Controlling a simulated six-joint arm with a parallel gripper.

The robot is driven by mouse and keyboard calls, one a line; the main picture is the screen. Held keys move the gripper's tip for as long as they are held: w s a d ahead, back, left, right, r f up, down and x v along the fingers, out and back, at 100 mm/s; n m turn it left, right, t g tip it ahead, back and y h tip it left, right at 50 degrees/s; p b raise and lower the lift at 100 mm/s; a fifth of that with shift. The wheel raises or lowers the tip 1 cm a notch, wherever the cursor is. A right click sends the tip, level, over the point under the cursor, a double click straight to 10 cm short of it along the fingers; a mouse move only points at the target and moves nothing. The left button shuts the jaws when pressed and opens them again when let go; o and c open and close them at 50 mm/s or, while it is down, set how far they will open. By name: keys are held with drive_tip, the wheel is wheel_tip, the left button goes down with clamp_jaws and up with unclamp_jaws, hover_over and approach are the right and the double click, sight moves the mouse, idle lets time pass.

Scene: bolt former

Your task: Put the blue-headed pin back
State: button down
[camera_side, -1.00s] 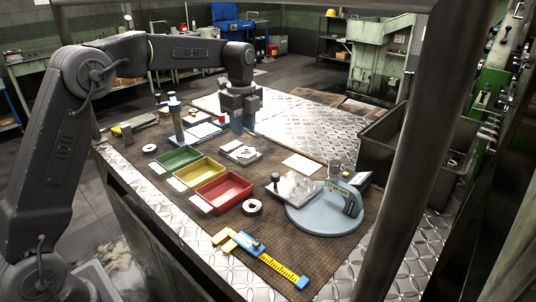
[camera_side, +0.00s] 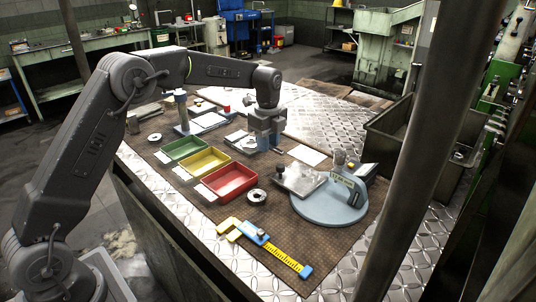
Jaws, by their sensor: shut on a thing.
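My gripper (camera_side: 264,144) points down over the middle of the bench, at the right side of a small grey fixture (camera_side: 236,139). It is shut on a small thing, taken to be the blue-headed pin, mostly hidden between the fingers. The pin's blue head cannot be made out clearly. The gripper covers the right part of the fixture, so its holes are hidden. I cannot tell whether the held thing touches the fixture.
Green (camera_side: 184,149), yellow (camera_side: 207,160) and red (camera_side: 236,179) trays stand left of the gripper. A round blue-grey base (camera_side: 325,212) carries a gauge at right. A yellow-blue caliper (camera_side: 265,245) lies in front. A post stand (camera_side: 181,112) is behind. A white sheet (camera_side: 306,155) lies flat.

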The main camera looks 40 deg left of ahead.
sight(268, 162)
drive_tip(key=shift+f, duration=2)
drive_tip(key=c, duration=0.9)
unclamp_jaws()
drive_tip(key=shift+f, duration=0.15)
drive_tip(key=shift+o, duration=0.2)
wheel_tip(268, 162, up, 12)
drive_tip(key=shift+d+r, duration=0.1)
drive_tip(key=shift+r, duration=0.15)
